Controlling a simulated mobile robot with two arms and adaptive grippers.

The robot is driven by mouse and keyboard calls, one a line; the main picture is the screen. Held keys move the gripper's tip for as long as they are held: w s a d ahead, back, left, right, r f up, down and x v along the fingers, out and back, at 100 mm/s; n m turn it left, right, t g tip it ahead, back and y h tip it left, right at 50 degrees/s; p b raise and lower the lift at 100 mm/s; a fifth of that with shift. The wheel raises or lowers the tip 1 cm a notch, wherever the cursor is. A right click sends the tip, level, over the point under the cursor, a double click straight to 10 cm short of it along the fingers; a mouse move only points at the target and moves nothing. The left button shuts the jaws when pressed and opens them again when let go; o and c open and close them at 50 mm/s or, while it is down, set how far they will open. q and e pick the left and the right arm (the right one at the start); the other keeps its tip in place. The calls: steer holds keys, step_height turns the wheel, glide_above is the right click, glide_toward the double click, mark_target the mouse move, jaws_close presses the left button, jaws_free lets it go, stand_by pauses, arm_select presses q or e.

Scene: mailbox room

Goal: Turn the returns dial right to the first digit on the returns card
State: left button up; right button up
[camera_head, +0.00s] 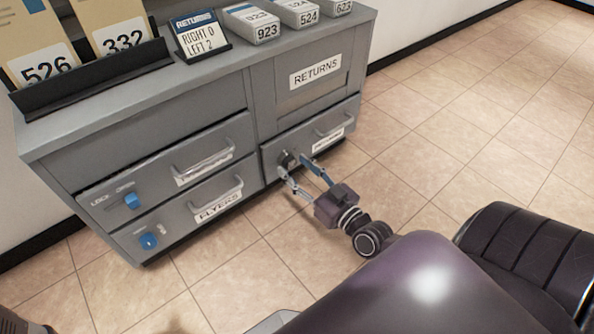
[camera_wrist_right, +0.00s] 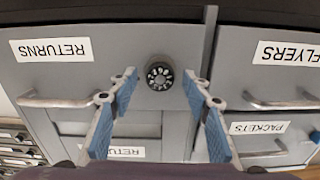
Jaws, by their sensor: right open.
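The returns card (camera_head: 201,38) stands in a black holder on the cabinet top and reads "RIGHT 0, LEFT 2". The returns dial (camera_head: 286,160) is a small dark round knob at the left end of the lower right drawer front. In the right wrist view, the dial (camera_wrist_right: 159,76) shows light marks around its face, too small to read. My right gripper (camera_head: 294,167) is open, its blue-padded fingers pointing at the drawer front on either side of the dial. I cannot tell whether they touch it. My left gripper is not in view.
The returns drawer handle (camera_head: 334,124) lies right of the dial. The FLYERS drawer (camera_head: 217,204) and another drawer, both with blue knobs, are at left. Envelopes 526 (camera_head: 45,70) and 332 (camera_head: 124,40) stand in a rack on top. Tiled floor is open at right.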

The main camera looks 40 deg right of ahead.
steer(key=shift+c, duration=0.4)
steer(key=c, duration=1.1)
steer(key=shift+o, duration=0.2)
